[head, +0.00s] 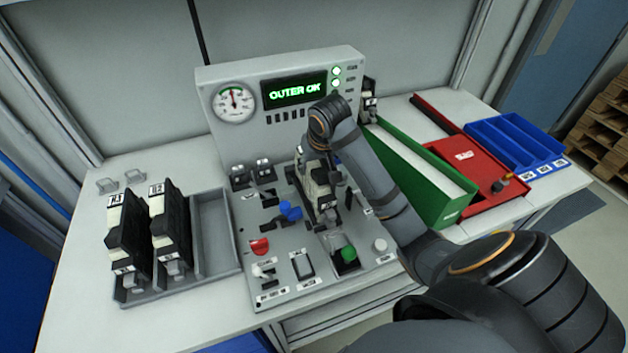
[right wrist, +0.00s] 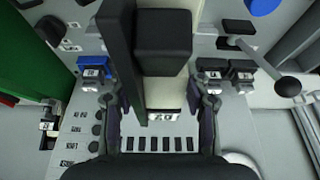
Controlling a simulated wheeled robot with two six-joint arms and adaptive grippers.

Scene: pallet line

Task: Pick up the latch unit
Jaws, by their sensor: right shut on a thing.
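A black-and-cream latch unit (head: 311,183) stands upright at the middle of the grey control panel (head: 290,283). My right gripper (head: 325,160) reaches over the panel from the right and is shut on this unit. In the right wrist view the unit (right wrist: 165,70) sits between my two fingers (right wrist: 160,115), with a small label at its end. I cannot tell whether its base touches the panel. Two similar units, one at the left (head: 126,228) and one beside it (head: 171,228), stand in the grey tray (head: 213,226). My left gripper is not in view.
Knobs, levers and a green button (head: 348,253) surround the held unit. The panel's upright back has a gauge (head: 234,102) and a lit display reading "OUTER OK" (head: 294,90). A green bin (head: 446,204), red tray (head: 474,165) and blue tray (head: 522,140) stand to the right.

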